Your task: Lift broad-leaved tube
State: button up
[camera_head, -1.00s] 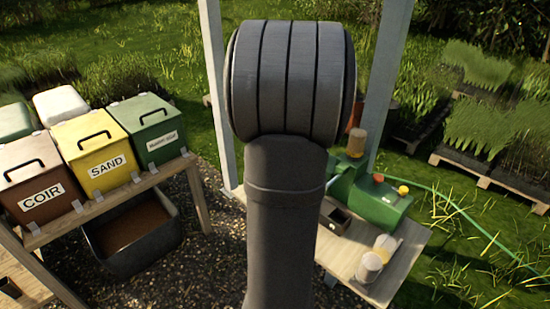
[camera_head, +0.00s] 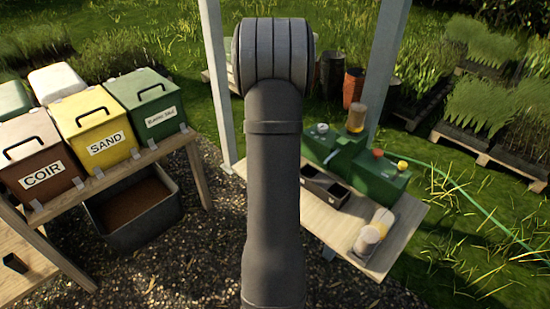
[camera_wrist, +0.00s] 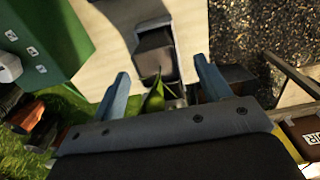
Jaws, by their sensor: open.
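In the wrist view a small plant with broad green leaves (camera_wrist: 156,97) shows between and a little behind my fingertips. Its tube is mostly hidden by the leaves and my gripper body. My gripper (camera_wrist: 161,72) is open, with one blue-grey finger on each side of the leaves. I see no finger closed on the plant. In the head view my own arm hides the gripper and the plant.
A dark compartment tray (camera_head: 325,187) lies on the pale bench (camera_head: 318,222) beside a green machine (camera_head: 372,176). Labelled bins, including the yellow sand bin (camera_head: 94,128), stand on the left rack.

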notch_tip(320, 180, down, 6)
jog(key=shift+w+d+f, duration=0.1)
jog(key=shift+w+f, duration=0.05)
jog(key=shift+f, duration=0.1)
jog(key=c, duration=1.1)
jog(key=shift+c, duration=0.2)
jog(key=shift+r, duration=0.2)
